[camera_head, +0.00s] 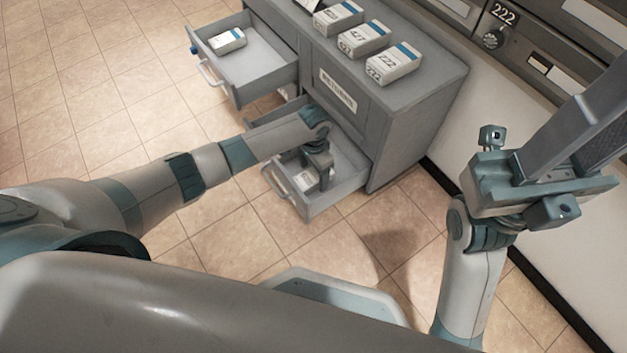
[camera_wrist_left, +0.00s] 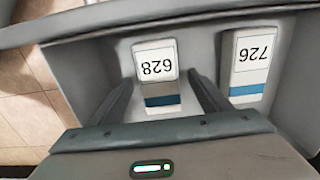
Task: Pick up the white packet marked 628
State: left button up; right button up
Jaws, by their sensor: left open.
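The white packet marked 628 (camera_wrist_left: 157,70), with a blue stripe, lies in an open grey drawer in the left wrist view. My left gripper (camera_wrist_left: 163,98) is open, with one finger on each side of the packet's near end; contact is not clear. In the head view my left gripper (camera_head: 318,163) reaches down into the lower open drawer (camera_head: 312,207). A white packet (camera_head: 304,181) shows partly beside it there; its number is unreadable.
A packet marked 726 (camera_wrist_left: 251,65) lies close to the right finger. An upper drawer (camera_head: 262,62) stands open with another packet (camera_head: 227,41). Several packets, including 222 (camera_head: 394,65), stand on the grey cabinet (camera_head: 440,75). Tiled floor (camera_head: 80,100) is clear at left.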

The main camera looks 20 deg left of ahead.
pick_arm(q)
jog(key=shift+f, duration=0.8)
jog(key=c, duration=1.2)
